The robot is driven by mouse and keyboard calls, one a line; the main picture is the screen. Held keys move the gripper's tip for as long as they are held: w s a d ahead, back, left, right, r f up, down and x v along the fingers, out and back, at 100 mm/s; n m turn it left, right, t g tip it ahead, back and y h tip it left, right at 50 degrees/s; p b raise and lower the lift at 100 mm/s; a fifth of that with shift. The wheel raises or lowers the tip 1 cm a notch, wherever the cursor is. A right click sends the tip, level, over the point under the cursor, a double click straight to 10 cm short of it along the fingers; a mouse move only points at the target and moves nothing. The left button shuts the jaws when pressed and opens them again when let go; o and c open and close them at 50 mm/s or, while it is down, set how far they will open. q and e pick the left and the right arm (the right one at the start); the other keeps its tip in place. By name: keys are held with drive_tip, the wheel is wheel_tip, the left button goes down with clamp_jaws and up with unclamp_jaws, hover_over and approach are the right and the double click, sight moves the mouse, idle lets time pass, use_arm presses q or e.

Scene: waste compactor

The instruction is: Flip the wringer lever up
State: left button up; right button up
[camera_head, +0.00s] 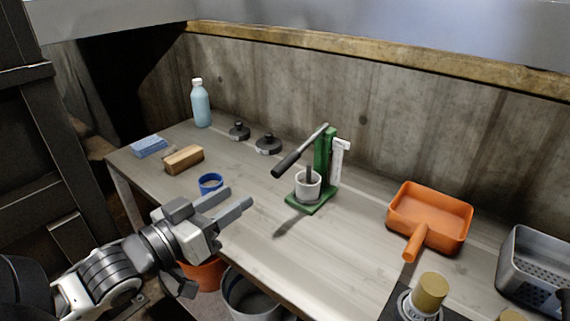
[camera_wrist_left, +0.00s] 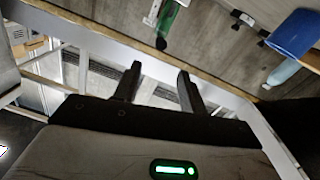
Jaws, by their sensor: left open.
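The green wringer stand (camera_head: 323,150) stands upright on the table. Its lever (camera_head: 287,163), a grey bar with a black grip, slopes down to the left from the top of the stand. A white cup (camera_head: 308,187) sits on its green base. My left gripper (camera_head: 240,196) is open and empty, over the table's front edge. It is to the left of the stand and lower in the picture than the lever grip, apart from it. In the left wrist view the open fingers (camera_wrist_left: 158,80) have nothing between them; a green part, apparently the stand (camera_wrist_left: 168,18), shows beyond them. No right gripper shows.
A blue ring-shaped cup (camera_head: 210,183) is behind my left gripper. A brush (camera_head: 184,159), blue sponge (camera_head: 149,146), bottle (camera_head: 201,104) and dark weights (camera_head: 268,144) stand further back. An orange scoop (camera_head: 430,215) lies right of the wringer. Buckets (camera_head: 249,299) are below the front edge.

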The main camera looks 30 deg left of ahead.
sight(291, 161)
use_arm(q)
drive_tip(key=w, duration=0.4)
drive_tip(key=w+d, duration=0.1)
drive_tip(key=w, duration=0.8)
drive_tip(key=shift+w+d, duration=0.25)
drive_tip(key=shift+d, duration=0.1)
drive_tip(key=shift+f, duration=0.1)
clamp_jaws()
drive_tip(key=shift+p, duration=0.3)
